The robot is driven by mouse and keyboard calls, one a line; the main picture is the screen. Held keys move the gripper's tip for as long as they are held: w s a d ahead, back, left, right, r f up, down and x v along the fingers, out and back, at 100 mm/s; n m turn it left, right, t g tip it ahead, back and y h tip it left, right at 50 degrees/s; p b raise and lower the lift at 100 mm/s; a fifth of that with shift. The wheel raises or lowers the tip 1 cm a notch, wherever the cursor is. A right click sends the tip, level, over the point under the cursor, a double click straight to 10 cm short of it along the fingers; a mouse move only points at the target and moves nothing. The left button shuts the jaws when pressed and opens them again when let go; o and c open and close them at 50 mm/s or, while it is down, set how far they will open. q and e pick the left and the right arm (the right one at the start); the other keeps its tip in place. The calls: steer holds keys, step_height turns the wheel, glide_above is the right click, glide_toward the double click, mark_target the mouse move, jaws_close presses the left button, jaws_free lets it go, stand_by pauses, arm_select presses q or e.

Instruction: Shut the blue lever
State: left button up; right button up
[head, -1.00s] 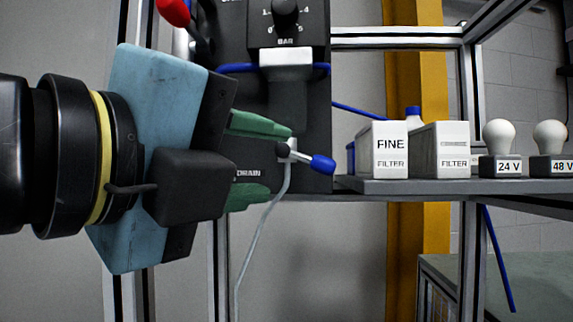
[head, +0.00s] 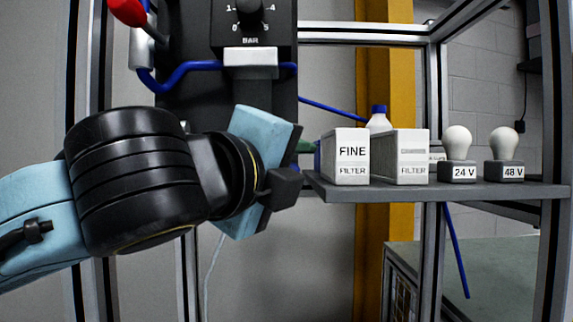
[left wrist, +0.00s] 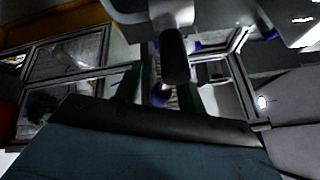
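My left gripper (head: 305,147) reaches in from the left in front of the dark panel (head: 185,45), beside the left end of the shelf. In the head view, my wrist and gripper body hide the drain valve and its blue lever, and only a bit of green finger shows. In the left wrist view, the two green fingers (left wrist: 160,92) stand apart. A small pale part shows blurred between them, and I cannot tell whether it belongs to the lever. A dark rounded cylinder (left wrist: 175,57) hangs just above the fingers. My right gripper is not in view.
A grey shelf (head: 440,190) holds a FINE filter box (head: 346,160), another filter box (head: 403,160), a bottle (head: 379,120) and two bulbs marked 24 V (head: 457,150) and 48 V (head: 504,150). A red handle (head: 127,12) is at the upper left. A blue hose (head: 185,72) crosses the panel.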

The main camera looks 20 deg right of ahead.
arm_select(q)
steer(key=shift+c, duration=0.4)
jaws_close()
step_height(320, 180, up, 2)
steer(key=n+t+b, duration=0.1)
steer(key=n+b, duration=0.3)
steer(key=shift+t+h, duration=0.4)
steer(key=shift+o, duration=0.4)
jaws_free()
